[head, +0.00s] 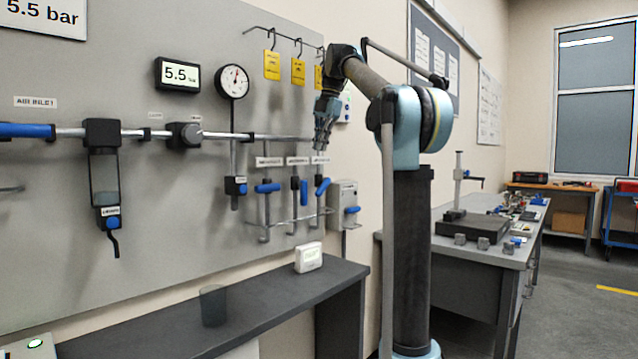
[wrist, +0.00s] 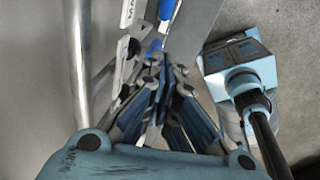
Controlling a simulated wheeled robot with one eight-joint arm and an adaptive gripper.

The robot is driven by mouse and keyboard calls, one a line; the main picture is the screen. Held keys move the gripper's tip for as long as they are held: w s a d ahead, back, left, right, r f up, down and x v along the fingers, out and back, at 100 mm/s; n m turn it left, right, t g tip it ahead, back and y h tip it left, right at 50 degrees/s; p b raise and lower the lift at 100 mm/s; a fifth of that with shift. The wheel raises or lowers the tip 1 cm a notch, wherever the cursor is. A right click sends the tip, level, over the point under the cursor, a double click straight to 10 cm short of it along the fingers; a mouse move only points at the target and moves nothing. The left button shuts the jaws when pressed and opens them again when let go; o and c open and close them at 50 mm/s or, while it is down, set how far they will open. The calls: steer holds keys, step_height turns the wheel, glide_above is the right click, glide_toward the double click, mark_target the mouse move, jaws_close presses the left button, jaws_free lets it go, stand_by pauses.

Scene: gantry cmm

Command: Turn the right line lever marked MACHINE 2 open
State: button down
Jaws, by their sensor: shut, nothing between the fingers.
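Three drop lines with blue levers hang below the pipe in the head view. The right line lever (head: 323,187) is slanted, between upright and level. The label plate above it (head: 320,160) is too small to read. The left line lever (head: 267,188) lies about level and the middle one (head: 304,192) stands upright. My gripper (head: 322,146) is above the right lever, by its label, pointing down and apart from the lever. In the wrist view my gripper (wrist: 160,68) is shut and empty, with blue lever parts (wrist: 166,9) beyond its tips and a label starting "MA" (wrist: 128,13).
Yellow tags (head: 298,71) hang from a rail above. A dark bench (head: 250,300) below holds a cup (head: 213,306) and a small white device (head: 308,258).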

steer(key=n, duration=0.1)
glide_above(323, 187)
steer(key=s+a, duration=0.3)
steer(key=s, duration=0.1)
step_height(323, 187, down, 9)
steer(key=shift+w+d+f, duration=0.25)
steer(key=shift+w+f, duration=0.1)
steer(key=shift+f, duration=0.2)
steer(key=shift+w+d+f, duration=0.2)
steer(key=shift+w+f, duration=0.15)
steer(key=shift+f, duration=0.25)
steer(key=shift+w+d+f, duration=0.25)
steer(key=shift+w+f, duration=0.1)
steer(key=shift+f, duration=0.2)
steer(key=shift+d, duration=0.15)
steer(key=shift+f+h, duration=0.1)
steer(key=shift+h, duration=0.2)
